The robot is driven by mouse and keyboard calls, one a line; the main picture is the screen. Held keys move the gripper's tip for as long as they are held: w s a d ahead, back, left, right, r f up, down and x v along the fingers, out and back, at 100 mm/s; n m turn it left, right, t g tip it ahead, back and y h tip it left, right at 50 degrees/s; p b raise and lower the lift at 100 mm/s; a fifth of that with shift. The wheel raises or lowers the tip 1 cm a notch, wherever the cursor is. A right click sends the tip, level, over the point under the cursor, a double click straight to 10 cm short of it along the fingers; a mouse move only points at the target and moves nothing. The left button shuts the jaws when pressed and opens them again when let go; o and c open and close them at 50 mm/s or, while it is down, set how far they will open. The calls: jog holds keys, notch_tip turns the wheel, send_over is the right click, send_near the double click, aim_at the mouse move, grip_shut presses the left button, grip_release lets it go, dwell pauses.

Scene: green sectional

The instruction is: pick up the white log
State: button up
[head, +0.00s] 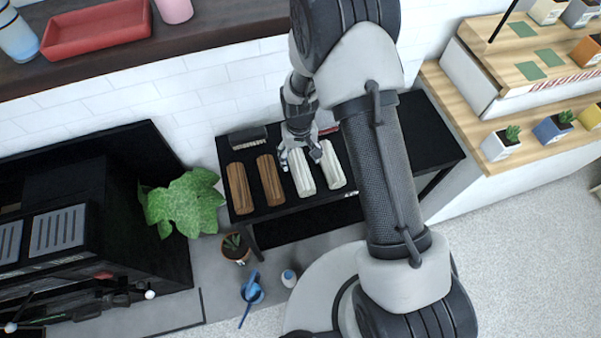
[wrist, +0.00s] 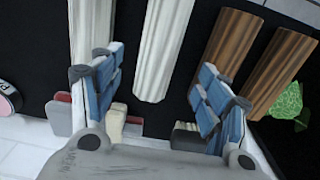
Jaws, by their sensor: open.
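Two white fluted logs lie side by side on a black table (head: 400,140). The left white log (head: 303,182) is beside the brown logs, and the right white log (head: 333,172) is partly near my arm. My gripper (head: 300,158) is open at the far end of the left white log. In the wrist view that white log (wrist: 160,50) lies between the two spread fingers of my gripper (wrist: 155,88). The other white log (wrist: 90,35) is partly hidden behind the left finger. I cannot tell how high the fingertips are above the table.
Two brown logs (head: 239,188) (head: 269,180) lie to the left of the white ones. A brush-like block (head: 248,136) is at the table's back. A leafy plant (head: 185,200) stands left of the table. My arm hides part of the table's right side.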

aim_at(300, 168)
notch_tip(300, 168, down, 4)
jog(key=shift+r+b, duration=0.1)
jog(key=shift+b, duration=0.3)
notch_tip(300, 168, down, 5)
jog(key=shift+d+f+b, duration=0.1)
jog(key=shift+f+b, duration=0.05)
jog(key=shift+b, duration=0.95)
jog(key=shift+s, duration=0.1)
jog(key=c, duration=1.4)
